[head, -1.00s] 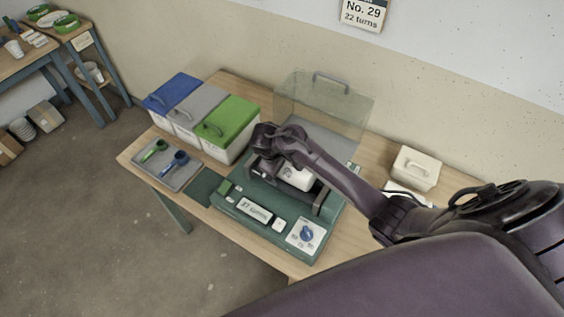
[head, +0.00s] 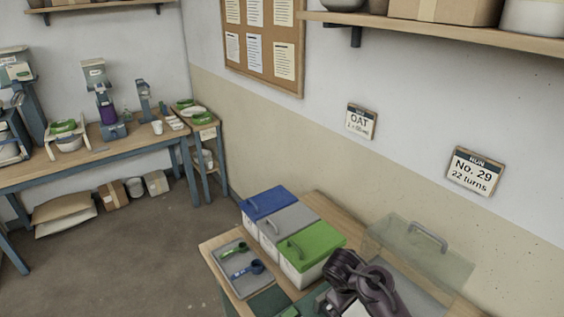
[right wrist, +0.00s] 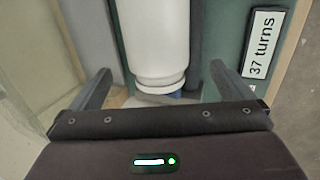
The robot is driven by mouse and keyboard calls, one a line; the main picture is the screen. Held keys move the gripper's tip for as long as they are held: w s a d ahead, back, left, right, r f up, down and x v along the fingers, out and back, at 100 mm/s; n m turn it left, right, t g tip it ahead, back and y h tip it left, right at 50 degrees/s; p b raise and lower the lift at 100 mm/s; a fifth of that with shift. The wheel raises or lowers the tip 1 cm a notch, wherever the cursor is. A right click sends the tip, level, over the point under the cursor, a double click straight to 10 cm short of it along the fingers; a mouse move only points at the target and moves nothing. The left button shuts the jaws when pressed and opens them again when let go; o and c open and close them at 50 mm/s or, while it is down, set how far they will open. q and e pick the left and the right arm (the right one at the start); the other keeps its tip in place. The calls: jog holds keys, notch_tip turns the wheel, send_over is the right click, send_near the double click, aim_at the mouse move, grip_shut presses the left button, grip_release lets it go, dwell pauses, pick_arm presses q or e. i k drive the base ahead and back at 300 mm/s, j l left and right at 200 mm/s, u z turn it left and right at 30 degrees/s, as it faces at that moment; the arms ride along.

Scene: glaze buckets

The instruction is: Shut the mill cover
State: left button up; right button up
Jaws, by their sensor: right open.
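The mill cover (head: 415,255) is a see-through box with a grey handle (head: 428,236). It stands raised at the back of the mill in the head view. My right gripper (head: 358,285) is in front of it, over the mill, whose front is cut off by the picture's bottom edge. In the right wrist view my right gripper (right wrist: 162,88) is open, with its fingers apart. A white jar (right wrist: 155,40) lies ahead between the fingers, with a gap on both sides. A pale see-through panel (right wrist: 28,60) is at the left there. My left gripper is not in view.
Blue (head: 266,202), grey (head: 290,222) and green (head: 312,245) lidded bins stand left of the mill. A tray (head: 232,275) with scoops lies beside them. A "37 turns" label (right wrist: 262,42) is on the green base. A wall card (head: 474,171) reads "No. 29, 22 turns".

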aim_at(419, 303)
jog(key=k+j, duration=0.3)
jog(key=k, duration=0.15)
jog(key=k+j, duration=0.3)
jog(key=k, duration=0.15)
